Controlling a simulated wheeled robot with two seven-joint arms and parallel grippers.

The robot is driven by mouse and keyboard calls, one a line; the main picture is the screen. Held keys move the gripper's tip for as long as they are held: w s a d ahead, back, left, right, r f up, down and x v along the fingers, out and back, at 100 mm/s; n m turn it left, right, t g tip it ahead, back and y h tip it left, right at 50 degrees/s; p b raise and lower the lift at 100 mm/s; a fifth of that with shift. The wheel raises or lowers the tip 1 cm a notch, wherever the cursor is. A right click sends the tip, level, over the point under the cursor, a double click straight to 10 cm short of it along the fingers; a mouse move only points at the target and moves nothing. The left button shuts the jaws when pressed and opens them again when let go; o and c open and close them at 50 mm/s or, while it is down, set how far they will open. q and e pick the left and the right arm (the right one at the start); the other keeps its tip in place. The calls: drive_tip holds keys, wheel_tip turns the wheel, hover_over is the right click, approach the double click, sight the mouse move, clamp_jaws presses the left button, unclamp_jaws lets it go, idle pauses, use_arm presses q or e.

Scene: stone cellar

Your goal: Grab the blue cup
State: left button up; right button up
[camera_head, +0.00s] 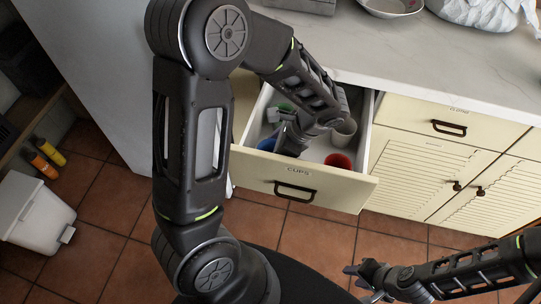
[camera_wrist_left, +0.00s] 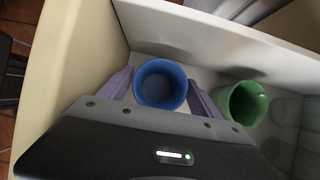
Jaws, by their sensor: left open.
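The blue cup (camera_wrist_left: 161,84) stands in the open drawer, its round mouth facing up in the left wrist view. In the head view only part of the blue cup (camera_head: 266,144) shows beside my left arm. My left gripper (camera_wrist_left: 160,92) is open, with one purple-grey finger on each side of the cup; I cannot tell whether they touch it. In the head view my left gripper (camera_head: 285,143) reaches down into the drawer and is partly hidden by its own wrist. My right gripper (camera_head: 360,283) is open and empty, low at the right, over the floor.
The drawer (camera_head: 330,187) is marked CUPS. A green cup (camera_wrist_left: 245,103) stands right of the blue one in the wrist view. A red cup (camera_head: 339,161) and a whitish cup (camera_head: 344,133) are also inside. The countertop (camera_head: 400,62) lies behind; a white bin (camera_head: 32,212) stands left.

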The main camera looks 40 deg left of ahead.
idle(0.4)
use_arm(q)
drive_tip(key=c, duration=1.2)
